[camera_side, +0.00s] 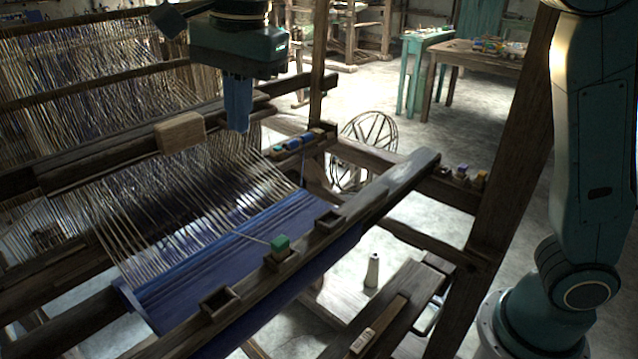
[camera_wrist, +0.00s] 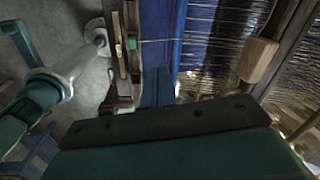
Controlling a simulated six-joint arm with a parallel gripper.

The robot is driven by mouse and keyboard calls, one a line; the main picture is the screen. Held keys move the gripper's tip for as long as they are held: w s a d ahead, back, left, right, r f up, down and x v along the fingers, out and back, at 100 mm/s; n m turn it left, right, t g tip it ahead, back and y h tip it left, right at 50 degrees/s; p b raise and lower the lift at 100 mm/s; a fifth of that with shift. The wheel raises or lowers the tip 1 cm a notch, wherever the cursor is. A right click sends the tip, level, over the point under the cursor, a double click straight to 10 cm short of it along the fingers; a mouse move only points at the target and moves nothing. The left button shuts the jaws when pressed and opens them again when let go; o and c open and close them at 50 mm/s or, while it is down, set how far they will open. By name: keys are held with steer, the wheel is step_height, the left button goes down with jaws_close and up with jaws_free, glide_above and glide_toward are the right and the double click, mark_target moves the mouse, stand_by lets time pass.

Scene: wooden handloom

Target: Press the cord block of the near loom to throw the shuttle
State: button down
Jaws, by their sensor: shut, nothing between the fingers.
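A pale wooden block (camera_side: 180,133) sits on the dark crossbeam (camera_side: 100,162) above the near loom's warp; it looks like the cord block, though no cord on it is clear. It also shows in the wrist view (camera_wrist: 257,60), right of my fingers. My gripper (camera_side: 238,127) points down, shut and empty, right of the block and apart from it. In the wrist view its blue fingers (camera_wrist: 157,80) are together beside the blue cloth (camera_wrist: 160,25). A green block (camera_side: 280,246) sits in a front-beam slot, with a thread running left over the cloth. I cannot identify the shuttle for certain.
A holder with blue and green pieces (camera_side: 298,143) lies at the loom's right side. A dark upright post (camera_side: 315,65) stands right of my gripper. The front beam (camera_side: 380,200) has open slots.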

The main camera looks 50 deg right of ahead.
steer(key=w+r+n+t, duration=0.1)
steer(key=w+n+t, duration=0.2)
steer(key=w+n, duration=0.4)
steer(key=w+d+r+n+t, duration=0.1)
steer(key=w+n+t, duration=0.3)
steer(key=w, duration=0.9)
steer(key=r+n, duration=0.1)
steer(key=n, duration=0.2)
steer(key=shift+n+h, duration=0.3)
steer(key=shift+n, duration=0.1)
steer(key=shift+d, duration=0.1)
